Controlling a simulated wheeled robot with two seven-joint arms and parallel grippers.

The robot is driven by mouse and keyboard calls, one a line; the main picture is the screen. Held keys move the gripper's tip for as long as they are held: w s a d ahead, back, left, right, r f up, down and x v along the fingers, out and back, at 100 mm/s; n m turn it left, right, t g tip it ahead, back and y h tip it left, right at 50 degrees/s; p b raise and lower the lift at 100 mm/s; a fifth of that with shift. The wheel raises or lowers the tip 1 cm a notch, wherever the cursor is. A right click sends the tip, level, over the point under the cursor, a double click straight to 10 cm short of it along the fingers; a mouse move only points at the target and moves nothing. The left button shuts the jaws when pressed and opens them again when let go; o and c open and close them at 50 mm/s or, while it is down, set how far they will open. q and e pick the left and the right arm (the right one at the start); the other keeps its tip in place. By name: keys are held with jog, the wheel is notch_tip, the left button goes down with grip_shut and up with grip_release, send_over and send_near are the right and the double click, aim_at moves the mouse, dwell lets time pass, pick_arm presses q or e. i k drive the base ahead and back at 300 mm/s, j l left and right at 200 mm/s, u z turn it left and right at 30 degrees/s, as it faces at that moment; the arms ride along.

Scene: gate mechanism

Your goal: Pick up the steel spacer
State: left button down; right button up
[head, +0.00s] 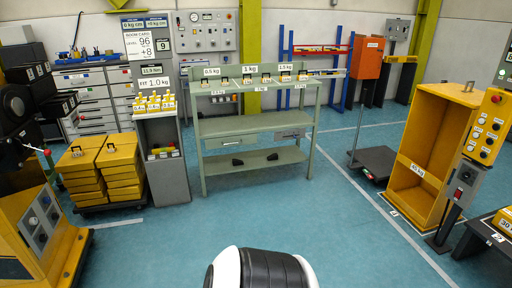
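I cannot make out a steel spacer for certain in the head view. Small dark and brass-coloured pieces (266,77) stand in a row on top of the green workbench (258,126), behind small labels. Signs above them read 0.5 kg, 1 kg and 1.5 kg. They are too small to identify. Two small black items lie on the bench's bottom shelf, one at the left (238,162) and one at the right (272,157). Neither of my grippers is in view. A white and black part of my own body shows at the bottom centre.
A grey stand (163,150) with small yellow weights is left of the bench. Yellow stacked blocks (123,168) sit farther left. A yellow open cabinet (427,155) with a control box (487,125) stands at the right, a dark cart (374,161) beside it. The blue floor before the bench is clear.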

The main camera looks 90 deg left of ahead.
aim_at(175, 154)
jog(key=i+j+u, duration=0.1)
jog(key=u, duration=0.3)
jog(key=i+j+u, duration=0.1)
jog(key=u, duration=0.35)
jog(key=i+j+u, duration=0.1)
jog(key=u, duration=0.3)
jog(key=i+j+u, duration=0.15)
jog(key=u, duration=0.3)
jog(key=i+u, duration=0.1)
jog(key=u, duration=0.3)
jog(key=i+u, duration=0.15)
jog(key=u, duration=0.3)
jog(key=i+j+u, duration=0.25)
jog(key=i+u, duration=0.15)
jog(key=i+j+u, duration=0.1)
jog(key=i+u, duration=0.35)
jog(key=i+j, duration=0.2)
jog(key=j, duration=0.2)
jog(key=i+j, duration=0.2)
jog(key=j, duration=0.15)
jog(key=i+j, duration=0.25)
jog(key=j, duration=0.15)
